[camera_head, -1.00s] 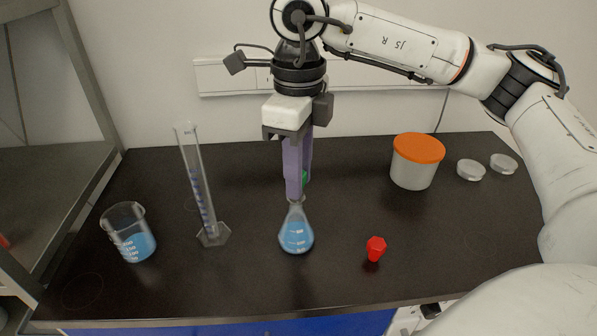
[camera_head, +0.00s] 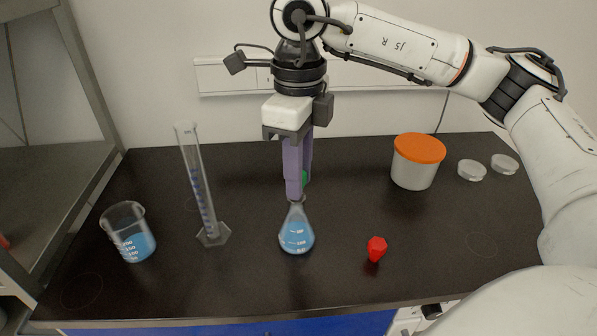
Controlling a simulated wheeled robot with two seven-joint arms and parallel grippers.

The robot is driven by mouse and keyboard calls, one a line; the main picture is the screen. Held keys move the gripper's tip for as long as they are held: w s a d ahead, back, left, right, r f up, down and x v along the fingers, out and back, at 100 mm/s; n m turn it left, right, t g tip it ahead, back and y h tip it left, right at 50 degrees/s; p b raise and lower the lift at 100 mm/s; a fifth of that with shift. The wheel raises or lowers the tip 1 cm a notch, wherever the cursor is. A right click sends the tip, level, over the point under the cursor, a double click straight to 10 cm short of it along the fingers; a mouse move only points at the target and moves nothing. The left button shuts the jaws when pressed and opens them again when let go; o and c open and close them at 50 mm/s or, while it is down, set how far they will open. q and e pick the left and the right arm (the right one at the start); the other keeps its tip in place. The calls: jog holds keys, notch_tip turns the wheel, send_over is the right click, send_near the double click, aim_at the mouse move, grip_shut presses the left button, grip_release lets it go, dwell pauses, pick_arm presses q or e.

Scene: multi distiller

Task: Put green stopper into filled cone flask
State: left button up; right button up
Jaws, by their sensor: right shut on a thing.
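A cone flask (camera_head: 296,236) with blue liquid stands upright in the middle of the dark table. My right gripper (camera_head: 297,190) points straight down right above the flask's neck, with its purple fingers shut on the green stopper (camera_head: 305,178). Only a small bit of green shows at the right of the near finger; the rest is hidden. The fingertips overlap the flask's mouth in this view, so I cannot tell whether the stopper touches or sits in the mouth. My left gripper is not in view.
A beaker (camera_head: 124,222) with blue liquid and a tall graduated cylinder (camera_head: 197,180) stand to the left. A red stopper (camera_head: 376,249) lies to the right of the flask. A white tub with an orange lid (camera_head: 418,149) and two small clear dishes (camera_head: 471,171) stand at the back right.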

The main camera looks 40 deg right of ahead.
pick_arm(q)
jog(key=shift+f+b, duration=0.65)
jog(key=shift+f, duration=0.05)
pick_arm(e)
jog(key=shift+f, duration=0.8)
jog(key=o, duration=1.1)
jog(key=shift+r, duration=0.25)
notch_tip(320, 180, up, 9)
jog(key=shift+r+p, duration=0.15)
jog(key=shift+p, duration=0.5)
jog(key=shift+r, duration=0.25)
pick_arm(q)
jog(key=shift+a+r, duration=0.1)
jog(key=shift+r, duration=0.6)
